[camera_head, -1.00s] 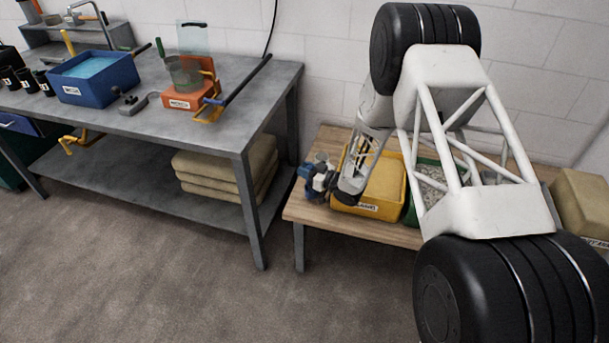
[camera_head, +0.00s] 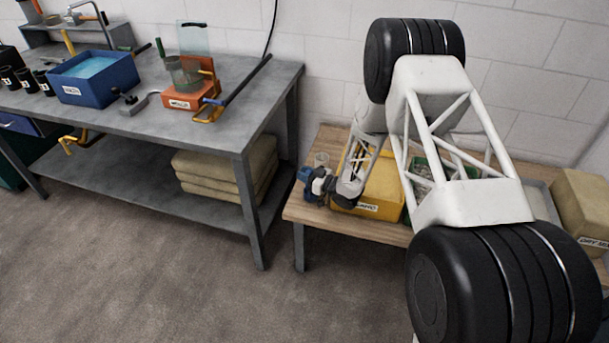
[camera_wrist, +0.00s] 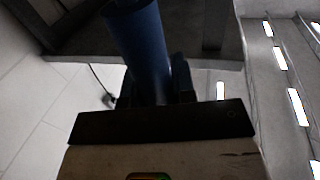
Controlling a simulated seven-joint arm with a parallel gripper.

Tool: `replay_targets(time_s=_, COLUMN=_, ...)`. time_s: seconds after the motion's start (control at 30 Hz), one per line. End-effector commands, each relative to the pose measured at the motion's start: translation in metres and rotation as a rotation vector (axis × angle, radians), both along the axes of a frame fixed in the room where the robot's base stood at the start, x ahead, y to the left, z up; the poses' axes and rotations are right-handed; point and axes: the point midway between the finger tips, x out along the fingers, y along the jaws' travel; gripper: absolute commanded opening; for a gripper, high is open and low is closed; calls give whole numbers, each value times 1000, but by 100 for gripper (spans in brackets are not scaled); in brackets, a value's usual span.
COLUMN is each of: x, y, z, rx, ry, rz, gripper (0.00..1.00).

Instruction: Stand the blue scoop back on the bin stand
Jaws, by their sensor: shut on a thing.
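The blue scoop shows in the wrist view as a blue cylindrical part (camera_wrist: 142,45) between the dark fingers of my gripper (camera_wrist: 152,88). My gripper is shut on it. In the head view, my gripper (camera_head: 322,186) is at the left end of the wooden bin stand (camera_head: 375,229), left of the yellow bin (camera_head: 385,195). A small blue part of the scoop (camera_head: 308,182) shows beside the gripper. The rest of the scoop is hidden or too small to make out. I cannot tell whether it touches the stand top.
A small clear vessel (camera_head: 321,160) stands behind my gripper. A green bin (camera_head: 420,172) is partly hidden behind my arm. The grey workbench (camera_head: 150,118) stands left, across a gap.

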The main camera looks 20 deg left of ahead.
Motion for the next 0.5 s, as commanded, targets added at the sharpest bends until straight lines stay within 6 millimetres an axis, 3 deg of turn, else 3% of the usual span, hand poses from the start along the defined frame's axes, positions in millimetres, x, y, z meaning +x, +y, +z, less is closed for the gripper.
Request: replay_targets(time_s=0.5, x=0, y=0, z=-7, rx=-1, ry=1, rz=0, gripper=5)
